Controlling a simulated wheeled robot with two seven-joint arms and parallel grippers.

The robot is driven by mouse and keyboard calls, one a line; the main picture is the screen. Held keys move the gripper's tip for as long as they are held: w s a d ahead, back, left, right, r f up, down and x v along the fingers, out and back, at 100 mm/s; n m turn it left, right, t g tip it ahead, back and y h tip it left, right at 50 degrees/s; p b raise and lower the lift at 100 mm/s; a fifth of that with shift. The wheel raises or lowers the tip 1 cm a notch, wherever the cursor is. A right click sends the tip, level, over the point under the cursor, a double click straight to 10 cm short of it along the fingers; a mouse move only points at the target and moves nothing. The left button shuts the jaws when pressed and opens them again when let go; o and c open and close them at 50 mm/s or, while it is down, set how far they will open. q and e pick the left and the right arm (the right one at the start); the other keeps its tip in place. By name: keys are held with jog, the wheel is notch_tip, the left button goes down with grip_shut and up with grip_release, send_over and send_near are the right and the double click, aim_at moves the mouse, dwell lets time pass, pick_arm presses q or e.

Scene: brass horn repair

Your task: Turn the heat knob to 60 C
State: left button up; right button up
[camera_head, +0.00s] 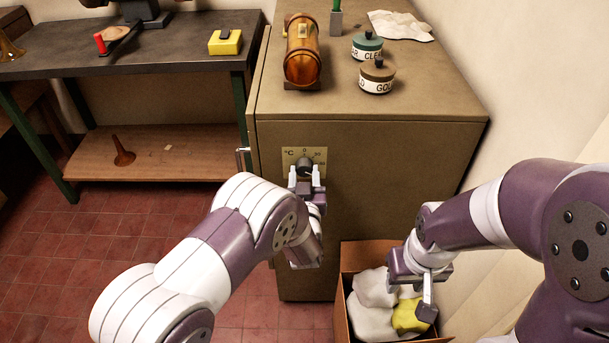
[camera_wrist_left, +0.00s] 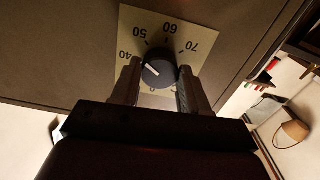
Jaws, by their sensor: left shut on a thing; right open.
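The heat knob (camera_head: 304,164) is dark and round, on a cream dial plate (camera_head: 290,154) on the front of the brown cabinet. In the left wrist view the knob (camera_wrist_left: 158,72) has a white mark pointing left, roughly toward the 40. The 60 lies above the knob in that view, between 50 and 70. My left gripper (camera_head: 305,174) is shut on the knob, with one finger on each side; its fingers also show in the left wrist view (camera_wrist_left: 160,82). My right gripper (camera_head: 420,290) is open and empty, over a cardboard box.
The cardboard box (camera_head: 341,318) with white and yellow cloths stands beside the cabinet (camera_head: 365,146). A copper-coloured cylinder (camera_head: 302,52) and two labelled jars (camera_head: 377,77) stand on the cabinet top. A dark workbench (camera_head: 150,50) is at the left, with open tiled floor before it.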

pick_arm(q)
jog(key=m, duration=0.5)
jog(key=shift+f+m+p, duration=0.15)
jog(key=shift+m+p, duration=0.15)
jog(key=shift+p, duration=0.05)
jog(key=m+p, duration=0.1)
jog(key=m, duration=0.5)
jog(key=shift+a, duration=0.1)
jog(key=o, duration=1)
jog(key=shift+o, duration=0.2)
jog(key=s, duration=1.2)
jog(key=shift+s, duration=0.4)
